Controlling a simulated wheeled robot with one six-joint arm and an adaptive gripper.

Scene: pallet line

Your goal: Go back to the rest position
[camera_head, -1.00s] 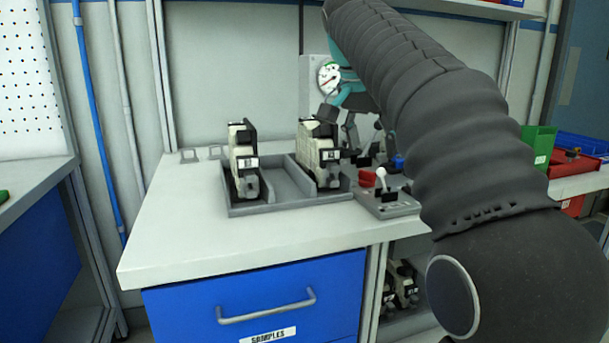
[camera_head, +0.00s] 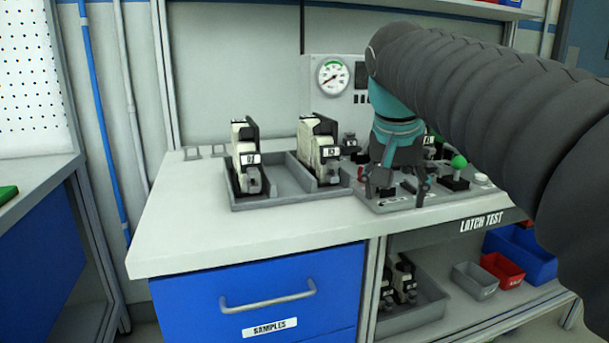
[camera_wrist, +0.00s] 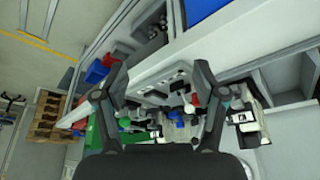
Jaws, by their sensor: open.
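My gripper (camera_head: 396,190) points down over the grey latch test panel (camera_head: 385,205), to the right of the tray. It is open and nothing shows between its fingers. In the wrist view my gripper (camera_wrist: 158,108) has its two fingers spread wide, with the panel (camera_wrist: 160,90) beyond them. My dark sleeved arm reaches in from the right and hides part of the panel and the back wall.
A grey tray (camera_head: 285,192) holds two cream and black units (camera_head: 246,165) (camera_head: 319,152). A round gauge (camera_head: 333,77) and a green knob (camera_head: 459,162) stand at the panel. The worktop's front left (camera_head: 200,240) is clear. Red (camera_head: 503,270) and blue (camera_head: 520,255) bins sit on the lower shelf.

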